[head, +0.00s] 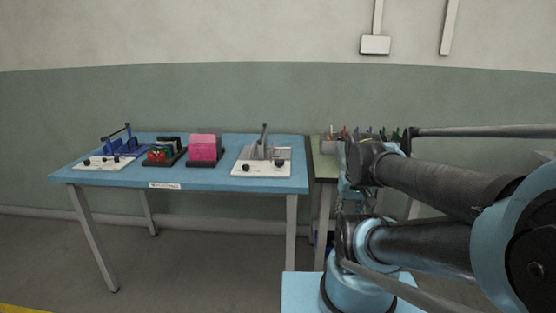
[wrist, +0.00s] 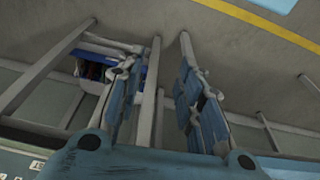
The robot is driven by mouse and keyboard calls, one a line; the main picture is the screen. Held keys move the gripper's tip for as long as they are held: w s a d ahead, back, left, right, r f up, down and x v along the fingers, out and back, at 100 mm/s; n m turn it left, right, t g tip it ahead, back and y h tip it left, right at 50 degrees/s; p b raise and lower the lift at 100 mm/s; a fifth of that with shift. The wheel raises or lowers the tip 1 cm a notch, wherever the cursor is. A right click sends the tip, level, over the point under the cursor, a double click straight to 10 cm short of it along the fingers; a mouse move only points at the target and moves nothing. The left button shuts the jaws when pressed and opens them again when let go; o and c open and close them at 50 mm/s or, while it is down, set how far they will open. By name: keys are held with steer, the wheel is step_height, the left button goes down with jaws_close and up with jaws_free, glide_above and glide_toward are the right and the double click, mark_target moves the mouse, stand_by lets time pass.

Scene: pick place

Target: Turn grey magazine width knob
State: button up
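The grey magazine (head: 262,150) stands on a white base plate (head: 262,170) at the right end of the blue table in the head view. Two dark knobs sit on that plate, a left one (head: 247,167) and a right one (head: 279,162). I cannot tell which is the width knob. My gripper (wrist: 165,55) is open and empty in the wrist view, with its fingers apart and the floor and a table leg behind them. It is away from the knobs, which the wrist view does not show. The gripper is not clearly visible in the head view.
A blue magazine (head: 121,147) with its own knobs stands at the left of the blue table (head: 215,182). Two holders, one with red and green items (head: 160,153) and one with pink sheets (head: 204,147), stand between. A second table (head: 325,166) is at the right, behind my arm.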

steer(key=o, duration=0.3)
steer(key=shift+s+r, duration=0.25)
steer(key=shift+o, duration=0.2)
step_height(320, 180, up, 21)
steer(key=n+g, duration=0.2)
steer(key=n, duration=3.1)
glide_above(279, 160)
step_height(279, 160, down, 16)
steer(key=shift+f, duration=0.1)
steer(key=shift+c, duration=0.3)
steer(key=c, duration=1)
